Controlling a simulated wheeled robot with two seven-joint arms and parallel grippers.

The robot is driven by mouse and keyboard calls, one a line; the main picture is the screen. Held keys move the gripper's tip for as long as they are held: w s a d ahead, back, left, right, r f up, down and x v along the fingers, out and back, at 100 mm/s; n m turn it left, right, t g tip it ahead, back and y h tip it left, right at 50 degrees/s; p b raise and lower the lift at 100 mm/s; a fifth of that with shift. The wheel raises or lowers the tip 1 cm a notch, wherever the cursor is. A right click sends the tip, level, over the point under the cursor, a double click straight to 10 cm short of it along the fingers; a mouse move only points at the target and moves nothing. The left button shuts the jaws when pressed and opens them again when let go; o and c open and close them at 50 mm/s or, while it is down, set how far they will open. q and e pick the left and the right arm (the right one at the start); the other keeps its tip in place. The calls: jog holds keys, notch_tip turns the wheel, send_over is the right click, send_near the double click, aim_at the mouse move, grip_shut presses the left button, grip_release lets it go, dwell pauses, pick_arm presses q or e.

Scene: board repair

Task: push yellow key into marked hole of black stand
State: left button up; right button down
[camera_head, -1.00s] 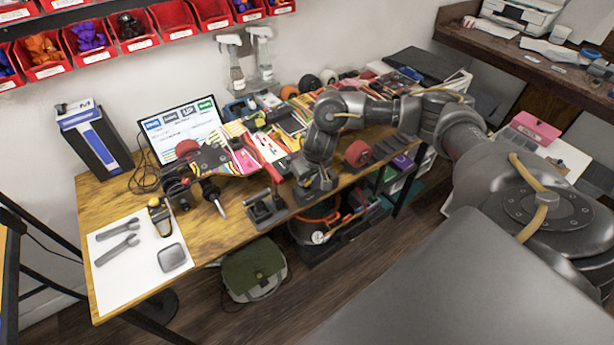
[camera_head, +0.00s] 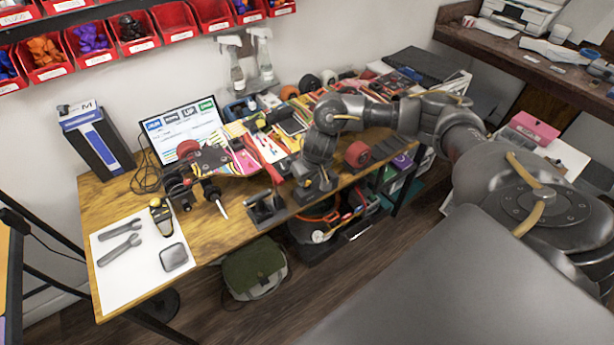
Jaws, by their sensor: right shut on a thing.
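The black stand (camera_head: 265,209) is on the front edge of the wooden table, right of the screwdriver-like tool. My right gripper (camera_head: 314,191) points down at the table's front edge, a short way right of the stand and apart from it. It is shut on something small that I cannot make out. I cannot pick out the yellow key, and the marked hole is too small to see. My left gripper is not in view.
A skateboard (camera_head: 222,160) lies upturned behind the stand. A white mat (camera_head: 115,281) on the left holds wrenches and a yellow-black tool (camera_head: 160,214). A red wheel (camera_head: 357,154) and a monitor (camera_head: 180,128) are also on the crowded table.

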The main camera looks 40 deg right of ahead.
jog(key=shift+f, duration=0.4)
dwell(0.8)
jog(key=shift+f+p, duration=0.15)
jog(key=shift+p, duration=0.6)
jog(key=shift+f, duration=0.45)
dwell(0.8)
jog(key=c, duration=0.9)
grip_release()
jog(key=shift+r+p, duration=1.5)
jog(key=shift+p, duration=0.85)
